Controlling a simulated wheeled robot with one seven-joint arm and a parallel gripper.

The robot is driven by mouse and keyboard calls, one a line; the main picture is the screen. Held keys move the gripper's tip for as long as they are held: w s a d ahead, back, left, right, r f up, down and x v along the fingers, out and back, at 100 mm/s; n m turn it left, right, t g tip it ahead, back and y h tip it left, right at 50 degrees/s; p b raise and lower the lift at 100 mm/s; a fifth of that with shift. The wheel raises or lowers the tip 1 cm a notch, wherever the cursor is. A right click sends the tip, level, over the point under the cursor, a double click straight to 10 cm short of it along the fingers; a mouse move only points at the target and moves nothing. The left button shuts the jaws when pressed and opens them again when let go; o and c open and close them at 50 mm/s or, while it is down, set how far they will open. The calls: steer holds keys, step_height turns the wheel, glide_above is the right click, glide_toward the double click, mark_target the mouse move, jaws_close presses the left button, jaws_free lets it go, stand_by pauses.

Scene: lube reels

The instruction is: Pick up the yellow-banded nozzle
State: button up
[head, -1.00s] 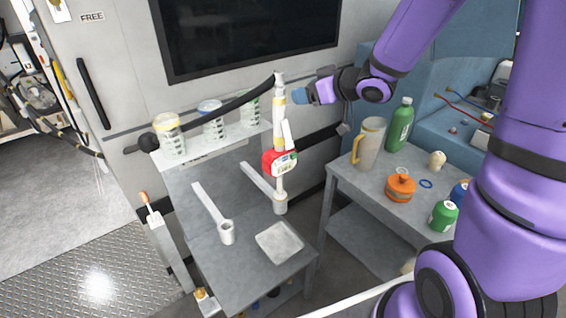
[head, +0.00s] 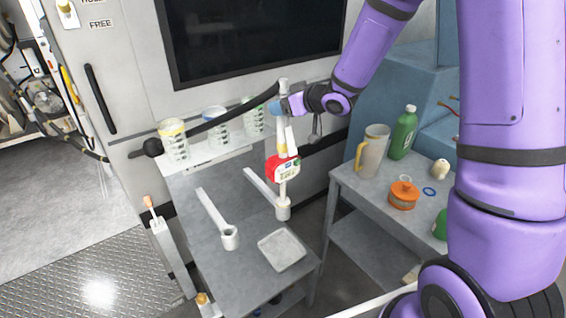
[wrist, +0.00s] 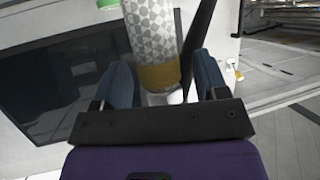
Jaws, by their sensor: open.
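The yellow-banded nozzle (head: 282,135) stands upright, pale and slim, above the grey bench, with a red-and-white part lower on the same column. In the wrist view its patterned grey-white body and yellow band (wrist: 160,76) lie between my two blue fingers. My gripper (head: 279,108) reaches in from the right at the upper part of the nozzle. In the wrist view my gripper (wrist: 166,80) is open, one finger on each side of the nozzle. Whether a finger touches it cannot be told. The fingers cover part of the nozzle in the head view.
A black hose (head: 222,117) runs left from the nozzle's top, past several jars on a shelf. A loose-looking white wrench-like piece (head: 217,220) and a square tray (head: 282,250) are on the bench. A side table (head: 385,200) at right holds a jug, a green bottle and an orange container.

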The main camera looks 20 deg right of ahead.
mark_target(282, 79)
steer(key=shift+w+a+f, duration=0.2)
steer(key=shift+w+a, duration=0.05)
steer(key=shift+w, duration=0.15)
jaws_close()
steer(key=shift+r, duration=0.1)
step_height(282, 79, up, 10)
stand_by(0.6)
